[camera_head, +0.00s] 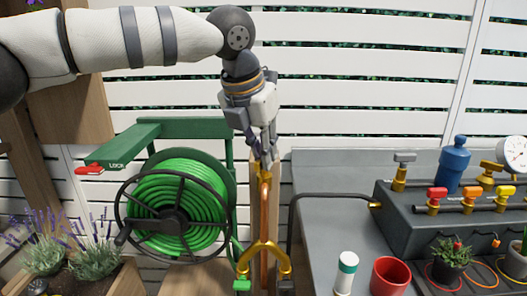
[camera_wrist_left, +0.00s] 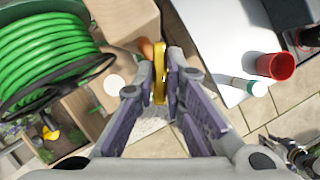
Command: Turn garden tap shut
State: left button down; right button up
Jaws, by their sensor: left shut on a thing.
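My left gripper (camera_head: 264,160) reaches down from above to the top of an upright copper pipe (camera_head: 265,205). The garden tap's brass-yellow handle (camera_wrist_left: 160,75) stands between its purple-grey fingers in the left wrist view. The fingers are shut on this handle, seen nearly edge-on there. In the head view the fingers hide most of the tap. The pipe splits below into a brass Y-piece (camera_head: 263,250) with a green end and a dark end. Part of what looks like my right gripper (camera_wrist_left: 300,152) shows at the lower right of the left wrist view; its opening is unclear.
A green hose reel (camera_head: 172,205) stands close left of the pipe, under a green bracket (camera_head: 140,138). At right, a grey bench (camera_head: 325,210) bears a red pot (camera_head: 390,276), a white-and-green tube (camera_head: 346,272) and a grey manifold (camera_head: 405,222). A slatted white fence stands behind.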

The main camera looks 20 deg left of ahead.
pick_arm(q)
jog(key=m+h, duration=0.1)
jog(key=m, duration=0.1)
jog(key=shift+m, duration=0.4)
jog(key=m+g+h, duration=0.1)
jog(key=m, duration=0.1)
jog(key=shift+w+a+m, duration=0.1)
jog(key=shift+m, duration=0.3)
jog(key=m+g+b, duration=0.1)
jog(key=m, duration=0.2)
jog(key=shift+w+f+h, duration=0.1)
jog(key=shift+h, duration=0.3)
jog(key=shift+a+m+g+b, duration=0.1)
jog(key=shift+m+g+b, duration=0.3)
jog(key=shift+m, duration=1.2)
pick_arm(e)
jog(key=shift+s+f+g, duration=0.5)
jog(key=shift+s+f, duration=0.55)
jog(key=shift+s, duration=0.1)
pick_arm(q)
jog(key=c, duration=1.7)
grip_release()
jog(key=shift+o, duration=0.2)
jog(key=shift+r, duration=0.2)
